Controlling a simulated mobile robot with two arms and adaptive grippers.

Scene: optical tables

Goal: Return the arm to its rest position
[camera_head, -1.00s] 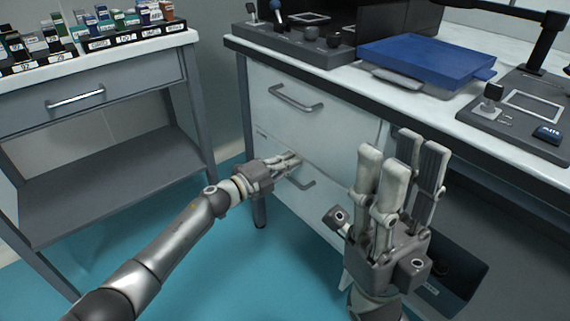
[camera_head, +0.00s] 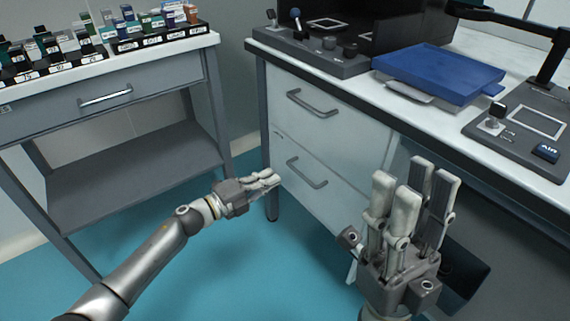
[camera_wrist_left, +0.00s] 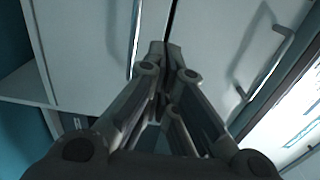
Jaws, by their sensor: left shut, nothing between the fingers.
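My left gripper (camera_head: 268,180) is in the head view, shut and empty, beside the lower drawer of the white cabinet. It stays a little left of the lower drawer handle (camera_head: 306,172) and looks apart from it. In the left wrist view its fingers (camera_wrist_left: 170,50) meet at the tips in front of the white drawer fronts. My right gripper (camera_head: 412,190) stands upright in front of the bench at the right, its fingers pointing up and spread apart, with nothing between them.
The white drawer cabinet (camera_head: 345,150) under the bench has an upper handle (camera_head: 313,103). A blue tray (camera_head: 438,72) lies on the benchtop. A grey side table (camera_head: 150,100) with a drawer and racks of small bottles stands at the left. Blue floor (camera_head: 225,265) is free between them.

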